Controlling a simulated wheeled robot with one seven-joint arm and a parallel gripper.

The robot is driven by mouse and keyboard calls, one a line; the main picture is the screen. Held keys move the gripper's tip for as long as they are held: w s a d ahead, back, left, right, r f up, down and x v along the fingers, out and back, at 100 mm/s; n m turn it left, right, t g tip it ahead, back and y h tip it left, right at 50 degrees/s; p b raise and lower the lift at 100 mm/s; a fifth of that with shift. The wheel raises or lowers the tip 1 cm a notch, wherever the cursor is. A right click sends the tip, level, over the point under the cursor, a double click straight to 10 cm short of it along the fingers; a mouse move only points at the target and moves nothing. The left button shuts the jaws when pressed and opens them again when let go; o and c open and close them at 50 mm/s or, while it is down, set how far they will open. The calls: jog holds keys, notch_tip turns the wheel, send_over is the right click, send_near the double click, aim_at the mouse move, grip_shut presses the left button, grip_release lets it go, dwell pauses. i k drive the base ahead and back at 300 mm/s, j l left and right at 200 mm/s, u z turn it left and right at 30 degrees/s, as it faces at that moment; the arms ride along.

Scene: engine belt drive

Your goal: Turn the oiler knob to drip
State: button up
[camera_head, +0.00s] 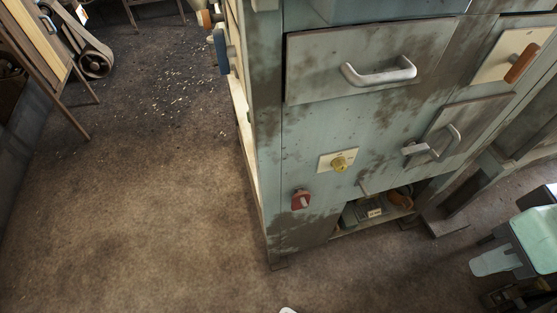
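A yellow round knob (339,164) sits on a small cream plate low on the front of the worn green-grey cabinet (300,140). An orange-brown handle (521,63) sits on a cream plate at upper right. No readable label shows which of these is the oiler knob, and no drip mark can be made out.
The cabinet has a drawer with a white bar handle (379,73) and a small door with a lever handle (434,146). An open lower shelf (372,221) holds small items. A pale green object (537,236) stands at right. The brown floor at left is mostly clear, with scattered pale bits.

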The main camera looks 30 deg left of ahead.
aim_at(339, 165)
jog(key=u, duration=0.95)
jog(key=k+l, duration=0.15)
jog(key=k+l+u, duration=0.15)
jog(key=k, duration=0.25)
jog(key=i+l, duration=0.1)
jog(key=l, duration=0.2)
jog(key=i+l, duration=0.1)
jog(key=l, duration=0.25)
jog(key=i+l, duration=0.1)
jog(key=l, duration=0.2)
jog(key=z, duration=0.05)
